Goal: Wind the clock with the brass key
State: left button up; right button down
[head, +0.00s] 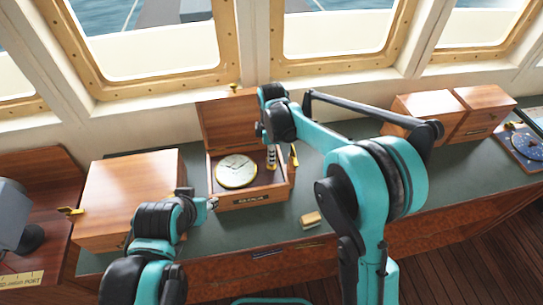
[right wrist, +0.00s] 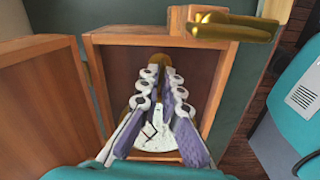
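The clock (head: 236,171) has a pale round face with a brass rim and lies in an open wooden box, its lid raised at the back. My right gripper (head: 271,163) reaches down into the box beside the clock, on its right. In the right wrist view, part of the clock face (right wrist: 152,132) shows between the fingers. A brownish brass-coloured piece (right wrist: 172,78) shows between the fingertips; I cannot tell whether it is the key or whether it is gripped. My left gripper (head: 210,203) is near the box's front left corner, small and partly hidden by its wrist.
A brass lever-like fitting (head: 293,156) sticks out at the box's right side, close to my right gripper. A closed wooden box (head: 130,190) stands left. A small tan block (head: 311,219) lies on the counter. More wooden boxes (head: 450,110) and a blue dial (head: 525,145) are right.

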jog(key=shift+n, duration=0.6)
jog(key=c, duration=1.7)
grip_release()
jog(key=shift+r, duration=0.15)
notch_tip(320, 180, up, 12)
jog(key=shift+f, duration=0.1)
